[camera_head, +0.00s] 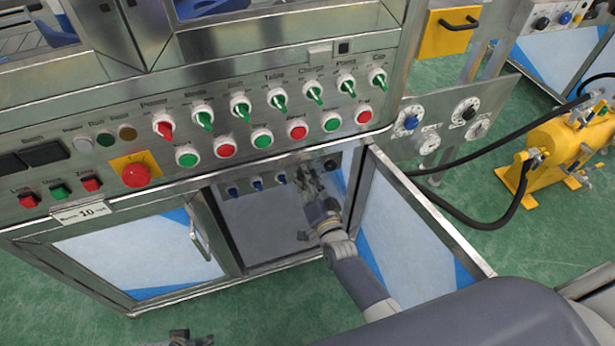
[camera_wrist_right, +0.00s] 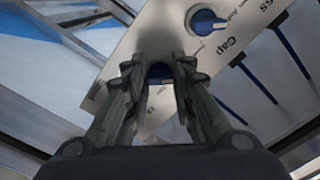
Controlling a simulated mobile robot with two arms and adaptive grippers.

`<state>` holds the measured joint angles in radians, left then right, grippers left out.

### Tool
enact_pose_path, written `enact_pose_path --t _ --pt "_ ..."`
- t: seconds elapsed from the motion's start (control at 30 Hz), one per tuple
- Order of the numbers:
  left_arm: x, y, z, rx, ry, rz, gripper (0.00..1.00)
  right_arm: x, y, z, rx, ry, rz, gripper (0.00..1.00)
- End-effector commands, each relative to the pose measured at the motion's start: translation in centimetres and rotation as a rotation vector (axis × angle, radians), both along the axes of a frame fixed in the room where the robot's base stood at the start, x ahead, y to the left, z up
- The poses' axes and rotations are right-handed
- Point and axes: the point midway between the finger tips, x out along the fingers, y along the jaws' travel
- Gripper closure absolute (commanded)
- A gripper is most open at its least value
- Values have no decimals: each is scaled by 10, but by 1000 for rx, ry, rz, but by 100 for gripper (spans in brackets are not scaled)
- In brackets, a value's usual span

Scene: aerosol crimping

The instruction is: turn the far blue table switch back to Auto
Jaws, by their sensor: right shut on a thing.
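A row of small blue switches (camera_head: 257,183) sits on a steel panel inside the open cabinet under the console. My right gripper (camera_head: 308,180) reaches into the cabinet at the right end of this row. In the right wrist view its fingers (camera_wrist_right: 160,75) are closed around a blue switch (camera_wrist_right: 160,70), mostly hidden between them. Its pointer position and the label under the fingers cannot be read. Another blue knob with a pale ring (camera_wrist_right: 206,21) stands just beyond, near the printed word "Cap". My left gripper (camera_head: 190,338) shows only partly at the bottom edge; its opening is unclear.
The cabinet door (camera_head: 415,225) stands open to the right of my right arm. The console above carries green and red knobs and a red emergency button (camera_head: 135,175). A yellow machine (camera_head: 560,145) with black hoses stands at the right. Green floor is clear in front.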

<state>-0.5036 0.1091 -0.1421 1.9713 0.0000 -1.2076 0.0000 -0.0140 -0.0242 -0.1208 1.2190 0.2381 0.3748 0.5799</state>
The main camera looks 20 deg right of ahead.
Motion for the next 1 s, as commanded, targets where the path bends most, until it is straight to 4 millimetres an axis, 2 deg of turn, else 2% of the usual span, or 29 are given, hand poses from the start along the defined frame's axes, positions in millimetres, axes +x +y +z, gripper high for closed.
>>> enact_pose_path --t 0.67,0.7,0.77,1.0 --pt "0 0 -7 -1 1 -1 60 0 0 0 -60 -1 1 100" --pt "0 0 -7 -1 1 -1 60 0 0 0 -59 -1 1 70" --pt "0 0 -7 0 2 -1 60 0 0 0 -59 -1 1 57" --pt "0 -1 -7 0 2 -1 60 0 0 0 -58 -1 1 57"
